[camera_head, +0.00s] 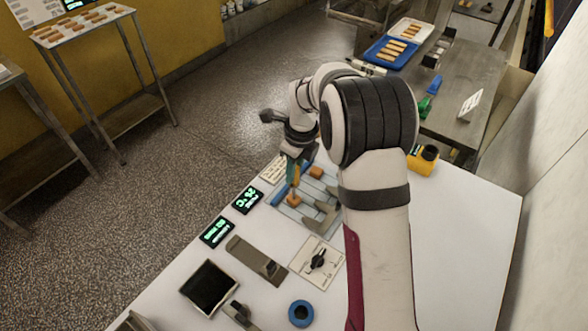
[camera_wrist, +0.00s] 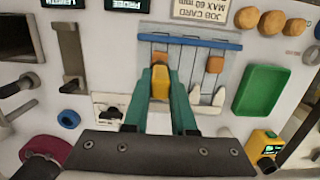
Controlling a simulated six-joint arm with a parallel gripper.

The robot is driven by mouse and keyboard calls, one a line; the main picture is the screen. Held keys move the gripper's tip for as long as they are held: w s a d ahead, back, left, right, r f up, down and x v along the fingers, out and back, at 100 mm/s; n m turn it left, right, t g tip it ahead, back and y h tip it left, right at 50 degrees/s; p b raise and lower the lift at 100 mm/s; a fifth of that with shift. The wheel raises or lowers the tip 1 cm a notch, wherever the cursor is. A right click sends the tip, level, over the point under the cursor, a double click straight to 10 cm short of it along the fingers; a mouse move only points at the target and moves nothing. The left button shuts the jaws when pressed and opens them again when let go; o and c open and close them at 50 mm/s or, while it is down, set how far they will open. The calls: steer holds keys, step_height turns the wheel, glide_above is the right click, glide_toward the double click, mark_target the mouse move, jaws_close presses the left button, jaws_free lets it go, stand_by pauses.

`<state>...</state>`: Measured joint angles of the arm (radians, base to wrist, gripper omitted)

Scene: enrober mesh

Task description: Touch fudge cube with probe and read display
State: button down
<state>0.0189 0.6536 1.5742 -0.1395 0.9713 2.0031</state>
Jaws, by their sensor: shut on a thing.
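My gripper (camera_head: 292,178) has teal fingers, shut on a yellow-orange probe (camera_wrist: 160,84) that points down over the slatted mesh rack (camera_wrist: 185,62). A brown fudge cube (camera_head: 293,200) sits on the rack directly below the fingers. I cannot tell whether the probe tip touches it, and in the wrist view the probe and fingers mostly cover that spot. A second brown cube (camera_head: 315,171) lies apart on the rack; it also shows in the wrist view (camera_wrist: 215,64). The probe display (camera_head: 248,200) is lit with green characters, too small and tilted to read surely.
A second lit display (camera_head: 215,232) stands beside it. A job card (camera_wrist: 203,8) lies behind the rack. A green tray (camera_wrist: 258,90), several round brown pieces (camera_wrist: 272,22) and a yellow device (camera_wrist: 265,145) lie to the right. A dial plate (camera_head: 317,261) and blue ring (camera_head: 300,313) lie nearer.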

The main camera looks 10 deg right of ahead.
steer(key=shift+r, duration=0.1)
steer(key=shift+r, duration=3.95)
